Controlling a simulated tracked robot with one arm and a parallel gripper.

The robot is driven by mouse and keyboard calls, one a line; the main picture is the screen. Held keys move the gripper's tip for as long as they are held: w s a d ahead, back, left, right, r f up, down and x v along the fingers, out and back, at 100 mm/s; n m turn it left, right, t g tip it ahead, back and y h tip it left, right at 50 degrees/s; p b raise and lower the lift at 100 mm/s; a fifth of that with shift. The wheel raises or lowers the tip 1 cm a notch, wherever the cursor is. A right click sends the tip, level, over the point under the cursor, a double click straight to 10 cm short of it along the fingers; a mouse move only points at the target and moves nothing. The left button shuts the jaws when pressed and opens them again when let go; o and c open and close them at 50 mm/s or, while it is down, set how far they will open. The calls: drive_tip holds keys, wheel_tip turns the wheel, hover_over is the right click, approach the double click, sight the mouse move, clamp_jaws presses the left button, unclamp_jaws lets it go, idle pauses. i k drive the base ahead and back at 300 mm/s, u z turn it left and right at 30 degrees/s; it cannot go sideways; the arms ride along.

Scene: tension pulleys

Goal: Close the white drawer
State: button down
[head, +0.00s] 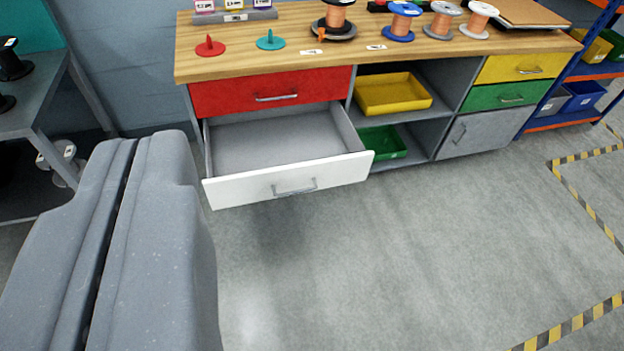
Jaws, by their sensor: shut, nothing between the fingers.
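The white drawer (290,184) is pulled well out of the wooden-topped workbench, under the red drawer. Its grey inside looks empty, and a metal bar handle (294,188) is on its front. My gripper (134,142) is the big grey shape at the lower left, close to the camera. Its two fingers are together with only a thin dark seam between them, and nothing is held. In the picture it lies to the left of the drawer front, with a gap of floor showing between them lower down.
The red drawer (272,92) above is closed. Yellow (392,94) and green (382,145) trays sit on shelves to the right. Spools stand on the benchtop (265,62). A grey table (40,105) is at left. The floor (400,260) in front is clear, with striped tape at right.

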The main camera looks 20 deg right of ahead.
sight(259, 155)
drive_tip(key=z, duration=0.1)
drive_tip(key=i, duration=1)
drive_tip(key=u, duration=0.05)
